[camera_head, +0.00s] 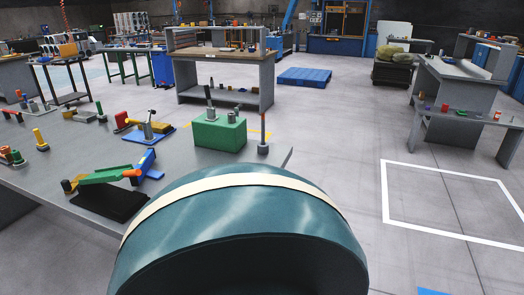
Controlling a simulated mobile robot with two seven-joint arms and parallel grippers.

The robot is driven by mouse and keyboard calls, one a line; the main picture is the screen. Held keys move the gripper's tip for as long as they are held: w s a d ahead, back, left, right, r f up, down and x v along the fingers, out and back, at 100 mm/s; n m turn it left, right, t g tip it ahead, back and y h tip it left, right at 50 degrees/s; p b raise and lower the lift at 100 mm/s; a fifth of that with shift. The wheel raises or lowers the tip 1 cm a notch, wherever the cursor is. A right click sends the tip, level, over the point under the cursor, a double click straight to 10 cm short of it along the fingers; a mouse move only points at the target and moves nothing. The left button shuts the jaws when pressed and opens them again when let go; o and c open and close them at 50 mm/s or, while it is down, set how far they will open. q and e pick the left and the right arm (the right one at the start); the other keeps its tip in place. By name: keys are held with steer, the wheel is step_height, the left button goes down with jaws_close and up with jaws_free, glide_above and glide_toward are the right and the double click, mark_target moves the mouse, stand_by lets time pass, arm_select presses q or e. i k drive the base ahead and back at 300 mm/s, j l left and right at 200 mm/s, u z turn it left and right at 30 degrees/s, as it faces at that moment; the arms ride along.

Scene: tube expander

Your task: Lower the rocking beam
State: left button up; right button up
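The device that looks like the rocking beam (105,176) is on the grey table at the left. It is a green bar with an orange end piece at its right and a brown-orange knob at its left, over a black base (112,201). The right end looks a little higher than the left. Neither of my grippers shows in this view, and nothing is touching the beam.
The grey table (60,160) also holds a green block (220,133) with grey cylinders, a lever device on a blue plate (152,134) and several small coloured parts. A large teal rounded form (240,230) covers the lower middle. Open floor lies to the right.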

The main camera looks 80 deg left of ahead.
mark_target(116, 172)
steer(key=i+u, duration=0.15)
steer(key=u, duration=0.25)
steer(key=i+u, duration=0.2)
steer(key=u, duration=0.2)
steer(key=i+u, duration=0.15)
steer(key=u, duration=0.25)
steer(key=i+l+u, duration=0.1)
steer(key=u, duration=0.3)
steer(key=i+u, duration=0.1)
steer(key=u, duration=0.3)
steer(key=i+l+u, duration=0.1)
steer(key=u, duration=0.3)
steer(key=i+l+u, duration=0.1)
steer(key=u, duration=0.3)
steer(key=l+u, duration=0.15)
steer(key=u, duration=0.25)
steer(key=i+l+u, duration=0.15)
steer(key=u, duration=0.3)
steer(key=i+l+u, duration=0.15)
steer(key=u, duration=0.25)
steer(key=i+l+u, duration=0.1)
steer(key=l+u, duration=0.2)
steer(key=u, duration=0.15)
